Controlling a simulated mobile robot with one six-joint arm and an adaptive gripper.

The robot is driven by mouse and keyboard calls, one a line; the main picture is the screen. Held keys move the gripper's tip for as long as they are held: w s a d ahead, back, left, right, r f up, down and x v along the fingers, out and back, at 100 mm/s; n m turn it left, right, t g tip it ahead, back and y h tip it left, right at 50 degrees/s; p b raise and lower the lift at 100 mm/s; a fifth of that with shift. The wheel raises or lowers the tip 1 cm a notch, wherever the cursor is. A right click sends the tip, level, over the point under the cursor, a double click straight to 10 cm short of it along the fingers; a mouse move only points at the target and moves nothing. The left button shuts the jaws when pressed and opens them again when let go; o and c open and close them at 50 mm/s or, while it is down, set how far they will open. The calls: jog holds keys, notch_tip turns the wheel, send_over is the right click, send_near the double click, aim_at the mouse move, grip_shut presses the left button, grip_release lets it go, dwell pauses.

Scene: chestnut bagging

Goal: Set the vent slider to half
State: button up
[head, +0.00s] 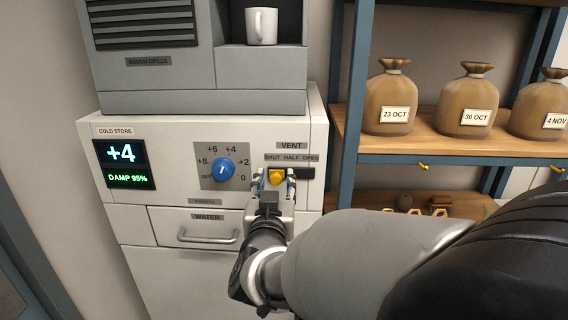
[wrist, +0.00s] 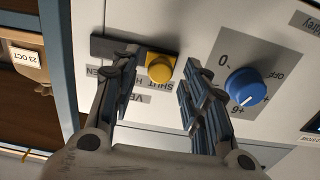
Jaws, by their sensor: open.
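The vent slider is a yellow knob (head: 275,175) on a dark slot (head: 306,173) in the white cold store front. It sits at the slot's left end, under SHUT on the vent label (head: 291,157); the empty slot runs right below OPEN. My gripper (head: 273,181) is at the knob, its fingers either side of it. The wrist view, turned upside down, shows the yellow knob (wrist: 159,68) between the two open fingers of my gripper (wrist: 157,62), with a gap to the right finger. Contact with the left finger is unclear.
A blue dial (head: 225,169) sits just left of the slider, and a drawer handle (head: 208,236) lies below. The display (head: 124,164) reads +4 and DAMP 95%. A shelf (head: 400,144) with tied sacks stands to the right.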

jog(key=shift+w, duration=0.4)
jog(key=shift+c, duration=0.2)
grip_shut()
jog(key=shift+d, duration=0.1)
dwell(0.3)
